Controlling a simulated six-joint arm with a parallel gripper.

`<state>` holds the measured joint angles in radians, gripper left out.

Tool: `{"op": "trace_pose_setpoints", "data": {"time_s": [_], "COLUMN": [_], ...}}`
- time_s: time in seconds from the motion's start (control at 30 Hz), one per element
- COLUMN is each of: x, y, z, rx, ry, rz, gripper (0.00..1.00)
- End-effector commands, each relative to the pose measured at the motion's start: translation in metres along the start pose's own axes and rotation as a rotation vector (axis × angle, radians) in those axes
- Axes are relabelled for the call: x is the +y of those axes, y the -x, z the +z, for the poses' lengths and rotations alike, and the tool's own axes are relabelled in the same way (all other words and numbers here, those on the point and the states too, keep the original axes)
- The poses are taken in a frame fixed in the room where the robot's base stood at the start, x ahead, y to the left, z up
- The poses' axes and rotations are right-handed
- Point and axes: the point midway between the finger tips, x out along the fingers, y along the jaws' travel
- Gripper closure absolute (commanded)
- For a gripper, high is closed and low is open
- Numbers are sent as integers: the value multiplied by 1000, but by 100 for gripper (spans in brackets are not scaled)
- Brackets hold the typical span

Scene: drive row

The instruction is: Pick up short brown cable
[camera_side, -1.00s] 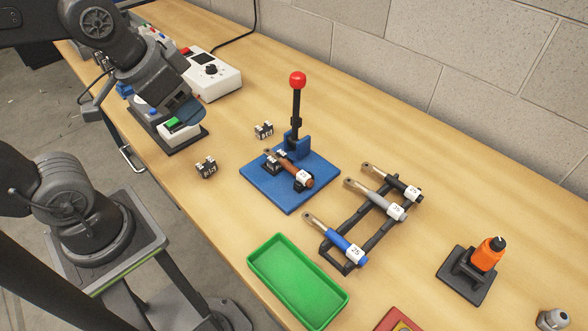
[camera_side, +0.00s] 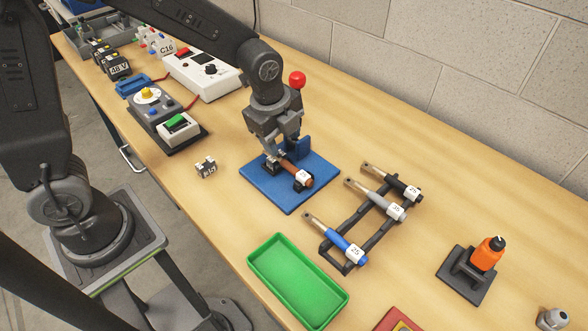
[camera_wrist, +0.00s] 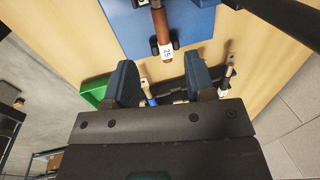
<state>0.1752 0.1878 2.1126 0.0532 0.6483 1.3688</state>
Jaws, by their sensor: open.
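The short brown cable (camera_side: 296,171) lies in the black holders of a blue fixture plate (camera_side: 280,195), with a white numbered label at its near end. In the wrist view the brown cable (camera_wrist: 161,24) is at the top, its label reading 25. My gripper (camera_side: 284,150) is open over the fixture and hides the cable's far end in the side view. In the wrist view its two fingers (camera_wrist: 160,72) stand apart with nothing between them; the cable is beyond the tips. I cannot tell whether they touch it.
A lever with a red knob (camera_side: 297,79) rises just behind my gripper. A black rack (camera_side: 352,253) with several labelled cables stands to the right. A green tray (camera_side: 260,268) is in front. A small labelled block (camera_side: 205,167) stands left of the plate.

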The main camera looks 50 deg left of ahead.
Motion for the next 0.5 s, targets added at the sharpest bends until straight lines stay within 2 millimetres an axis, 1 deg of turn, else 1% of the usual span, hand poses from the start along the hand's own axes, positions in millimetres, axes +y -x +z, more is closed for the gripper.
{"op": "trace_pose_setpoints", "data": {"time_s": [0.03, 0.1, 0.2, 0.37, 0.5], "x": [1, 1, 1, 1, 0], "y": [-11, -22, -32, -41, -59], "z": [0, 0, 0, -2, -9], "rx": [-1, -1, 0, 0, -1], "ry": [1, 1, 2, 1, -1], "rz": [6, 5, 2, 2, 4], "gripper": [50, 50, 50, 50, 50]}}
